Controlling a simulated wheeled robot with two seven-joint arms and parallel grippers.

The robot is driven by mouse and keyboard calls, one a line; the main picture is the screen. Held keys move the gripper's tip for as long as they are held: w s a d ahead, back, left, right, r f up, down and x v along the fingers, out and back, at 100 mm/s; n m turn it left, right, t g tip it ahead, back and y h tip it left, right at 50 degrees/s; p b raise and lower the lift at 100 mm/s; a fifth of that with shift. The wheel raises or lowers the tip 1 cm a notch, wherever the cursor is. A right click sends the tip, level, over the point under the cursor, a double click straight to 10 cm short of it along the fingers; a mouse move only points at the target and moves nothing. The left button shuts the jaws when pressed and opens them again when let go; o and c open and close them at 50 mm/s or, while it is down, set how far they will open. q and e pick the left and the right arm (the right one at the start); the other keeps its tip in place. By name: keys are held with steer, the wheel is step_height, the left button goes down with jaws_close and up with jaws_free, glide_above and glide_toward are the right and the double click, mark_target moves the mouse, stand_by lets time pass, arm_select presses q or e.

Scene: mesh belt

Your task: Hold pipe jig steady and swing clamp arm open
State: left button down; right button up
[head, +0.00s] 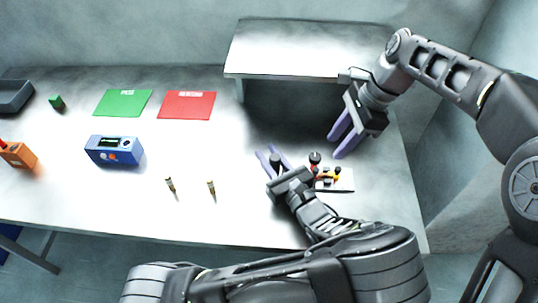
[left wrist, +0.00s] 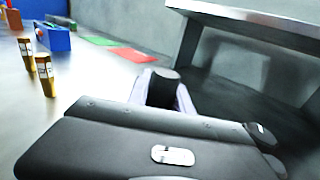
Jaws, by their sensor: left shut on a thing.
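The pipe jig (head: 345,185) is a pale plate at the right of the table, partly hidden behind my left gripper. On it sits a small clamp (head: 330,177) with orange-yellow and black parts and a dark knob with red (head: 315,158) standing up. My left gripper (head: 273,154) is shut on a black cylinder (head: 275,160) beside the jig; the cylinder also shows between the fingers in the left wrist view (left wrist: 163,85). Whether it joins the jig is hidden. My right gripper (head: 334,147) is open and empty, above and right of the clamp.
A raised white shelf (head: 300,45) stands behind the jig. Two brass-coloured pieces (head: 171,186) (head: 212,189) stand left of my left gripper. A blue device (head: 114,150), green mat (head: 122,103), red mat (head: 187,105), orange block (head: 18,155) and dark tray (head: 14,97) lie further left.

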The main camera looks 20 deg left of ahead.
steer(key=shift+c, duration=0.4)
steer(key=shift+a+r, duration=0.15)
steer(key=shift+c, duration=0.7)
steer(key=shift+s+a+r+n, duration=0.5)
steer(key=shift+s+a+n, duration=0.2)
steer(key=shift+s+a, duration=0.15)
steer(key=c, duration=0.3)
steer(key=n, duration=0.1)
steer(key=a+n, duration=0.1)
steer(key=n, duration=0.1)
steer(key=shift+s+a+t, duration=0.15)
steer(key=shift+s+t, duration=0.05)
steer(key=shift+t, duration=0.1)
jaws_close()
steer(key=n, duration=0.7)
steer(key=w+a+n+t, duration=0.1)
steer(key=n, duration=0.6)
steer(key=a+n+t, duration=0.1)
steer(key=n, duration=0.7)
steer(key=shift+w+a+f, duration=0.2)
steer(key=shift+a+f, duration=0.05)
